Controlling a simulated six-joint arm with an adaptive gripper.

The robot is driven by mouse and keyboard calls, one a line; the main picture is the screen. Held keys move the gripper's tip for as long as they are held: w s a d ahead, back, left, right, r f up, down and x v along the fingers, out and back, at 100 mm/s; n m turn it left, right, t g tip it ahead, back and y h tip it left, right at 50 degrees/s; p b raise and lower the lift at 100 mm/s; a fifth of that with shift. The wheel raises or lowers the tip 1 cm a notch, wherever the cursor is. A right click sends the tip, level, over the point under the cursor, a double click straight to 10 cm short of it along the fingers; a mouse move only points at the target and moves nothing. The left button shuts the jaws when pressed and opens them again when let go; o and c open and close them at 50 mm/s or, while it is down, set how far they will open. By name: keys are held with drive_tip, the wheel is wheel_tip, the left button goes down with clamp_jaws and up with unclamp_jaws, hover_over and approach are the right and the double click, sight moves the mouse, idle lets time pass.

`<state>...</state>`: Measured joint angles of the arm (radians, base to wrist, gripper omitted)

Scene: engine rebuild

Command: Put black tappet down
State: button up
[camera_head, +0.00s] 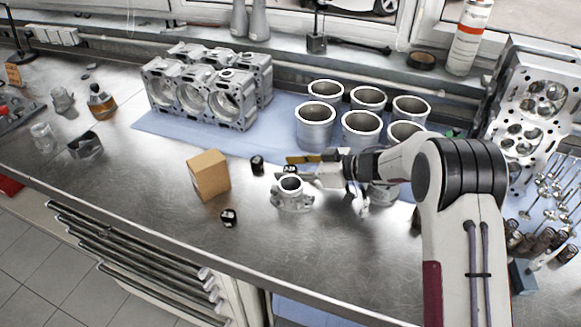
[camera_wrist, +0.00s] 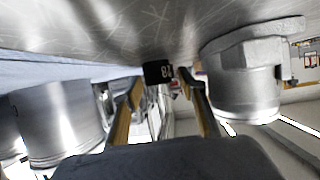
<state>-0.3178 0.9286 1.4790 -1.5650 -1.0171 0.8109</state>
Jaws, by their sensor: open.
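A cardboard box (camera_head: 208,175) stands left of the tappets. Several cylinder liners (camera_head: 316,125) stand behind my gripper, beside an engine block (camera_head: 205,90) on a blue mat (camera_head: 155,125). The silver flanged part is close to one finger.

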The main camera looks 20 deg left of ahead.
drive_tip(key=shift+d+r, duration=0.1)
drive_tip(key=shift+r, duration=0.15)
drive_tip(key=v, duration=1.2)
drive_tip(key=shift+r, duration=0.1)
idle(0.4)
